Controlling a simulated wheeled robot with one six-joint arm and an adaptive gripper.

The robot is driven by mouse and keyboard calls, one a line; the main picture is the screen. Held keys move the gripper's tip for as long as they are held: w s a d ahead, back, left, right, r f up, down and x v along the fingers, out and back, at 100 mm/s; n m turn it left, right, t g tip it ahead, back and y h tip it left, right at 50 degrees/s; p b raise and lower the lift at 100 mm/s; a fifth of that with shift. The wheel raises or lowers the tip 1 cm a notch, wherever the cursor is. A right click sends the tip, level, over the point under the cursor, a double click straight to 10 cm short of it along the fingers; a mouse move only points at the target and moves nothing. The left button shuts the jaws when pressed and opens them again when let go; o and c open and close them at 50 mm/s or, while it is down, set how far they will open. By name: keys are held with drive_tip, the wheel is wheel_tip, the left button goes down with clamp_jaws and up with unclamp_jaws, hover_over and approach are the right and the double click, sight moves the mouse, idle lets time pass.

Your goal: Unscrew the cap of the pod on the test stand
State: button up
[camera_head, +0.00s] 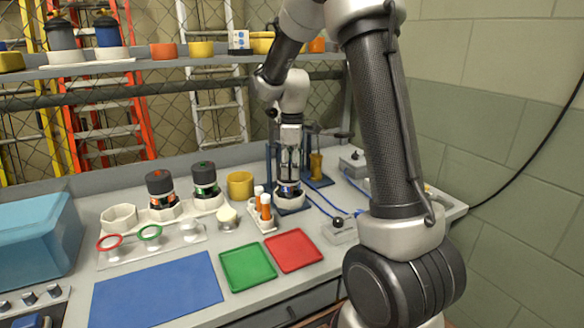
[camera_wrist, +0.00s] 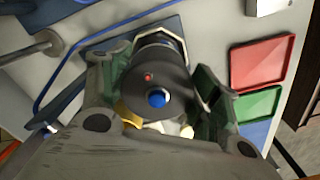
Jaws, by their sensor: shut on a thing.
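The pod (camera_head: 289,188) stands upright on the test stand (camera_head: 294,209), which has a blue base, in the middle back of the bench. My gripper (camera_head: 289,166) points straight down over it. In the wrist view the pod's dark round cap (camera_wrist: 155,82) shows a blue centre and a red dot. The fingers of my gripper (camera_wrist: 162,105) lie on either side of the cap and are shut on it. The pod's body below the cap is mostly hidden in the wrist view.
Two dark-capped pods (camera_head: 160,190) (camera_head: 205,181) stand in white holders at left. A green tray (camera_head: 247,267), red tray (camera_head: 293,251) and blue mat (camera_head: 155,291) lie empty in front.

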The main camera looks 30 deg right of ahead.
drive_tip(key=n, duration=0.4)
drive_tip(key=shift+n, duration=0.3)
drive_tip(key=n, duration=0.7)
drive_tip(key=shift+s, duration=0.1)
drive_tip(key=n, duration=0.5)
drive_tip(key=shift+s+f+n, duration=0.1)
drive_tip(key=shift+n, duration=0.2)
drive_tip(key=o, duration=0.9)
drive_tip(key=shift+o, duration=0.8)
drive_tip(key=shift+r, duration=0.2)
